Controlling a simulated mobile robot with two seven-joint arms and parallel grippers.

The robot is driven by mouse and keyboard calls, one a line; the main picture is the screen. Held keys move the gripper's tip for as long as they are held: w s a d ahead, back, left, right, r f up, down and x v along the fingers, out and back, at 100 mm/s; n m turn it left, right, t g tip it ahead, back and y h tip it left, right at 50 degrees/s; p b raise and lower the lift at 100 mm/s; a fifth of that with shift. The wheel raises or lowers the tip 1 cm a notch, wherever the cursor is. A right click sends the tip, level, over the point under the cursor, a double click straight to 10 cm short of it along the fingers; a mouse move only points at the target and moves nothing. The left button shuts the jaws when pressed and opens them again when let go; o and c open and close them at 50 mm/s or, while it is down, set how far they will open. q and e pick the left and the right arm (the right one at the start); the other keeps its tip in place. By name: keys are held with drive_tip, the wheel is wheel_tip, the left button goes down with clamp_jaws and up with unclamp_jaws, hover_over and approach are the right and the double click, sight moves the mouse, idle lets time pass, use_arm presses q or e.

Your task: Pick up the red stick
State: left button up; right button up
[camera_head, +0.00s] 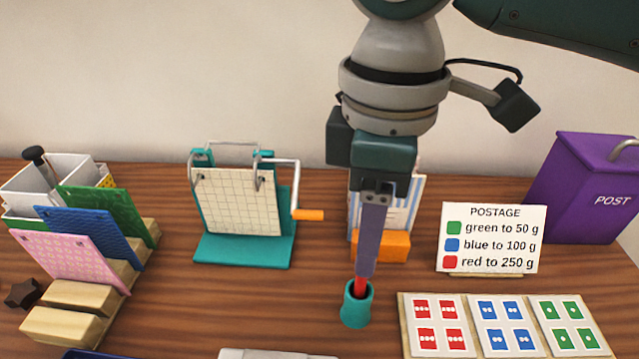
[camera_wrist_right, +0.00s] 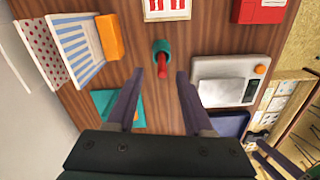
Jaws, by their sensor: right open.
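The red stick (camera_head: 360,285) stands in a small teal cup (camera_head: 355,309) near the front middle of the table. Its upper part rises out of the cup, and its lower part is hidden inside. My right gripper (camera_head: 368,272) points down just above the cup, its finger partly covering the stick's top. In the right wrist view the red stick (camera_wrist_right: 162,66) shows in the gap between the two spread fingertips (camera_wrist_right: 160,72). The jaws are open; no contact with the stick is clear.
A teal stand with a gridded pad (camera_head: 238,203) is at left. An orange-based card holder (camera_head: 385,246) is close behind the gripper. A scale (camera_wrist_right: 222,92) shows in the wrist view.

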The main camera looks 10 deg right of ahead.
sight(360, 286)
wheel_tip(360, 286, down, 5)
drive_tip(key=shift+s+a+b, duration=0.1)
drive_tip(key=shift+s+b, duration=0.05)
drive_tip(key=shift+b, duration=0.4)
clamp_jaws()
